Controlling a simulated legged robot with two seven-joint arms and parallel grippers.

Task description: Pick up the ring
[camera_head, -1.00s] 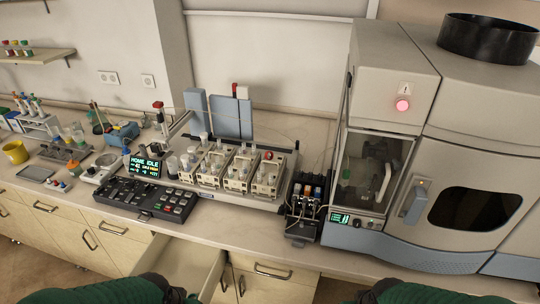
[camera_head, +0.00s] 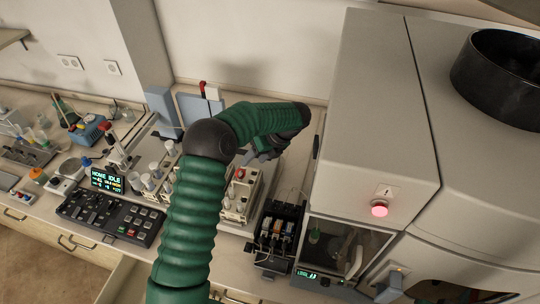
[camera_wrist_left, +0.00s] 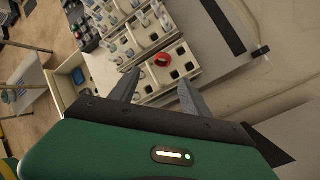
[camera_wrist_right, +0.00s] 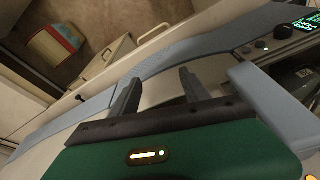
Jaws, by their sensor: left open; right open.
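A small red round piece (camera_wrist_left: 163,60), which looks like the ring, sits on the corner of a cream sample rack (camera_head: 236,205). The red piece also shows in the head view (camera_head: 240,174). My left gripper (camera_head: 262,153) is above the back of the rack area, open and empty. In the left wrist view its fingers (camera_wrist_left: 158,82) point toward the rack, with the red piece beyond the gap between them. My right gripper (camera_wrist_right: 157,78) is open and empty in the right wrist view, by a blue-grey curved edge. I cannot make it out in the head view.
The large spectrometer (camera_head: 380,120) with a lit pink-red button (camera_head: 379,208) stands on the right. A black pump unit (camera_head: 277,235) stands between it and the racks. A control panel (camera_head: 110,217) and display (camera_head: 107,180) lie left of my left arm.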

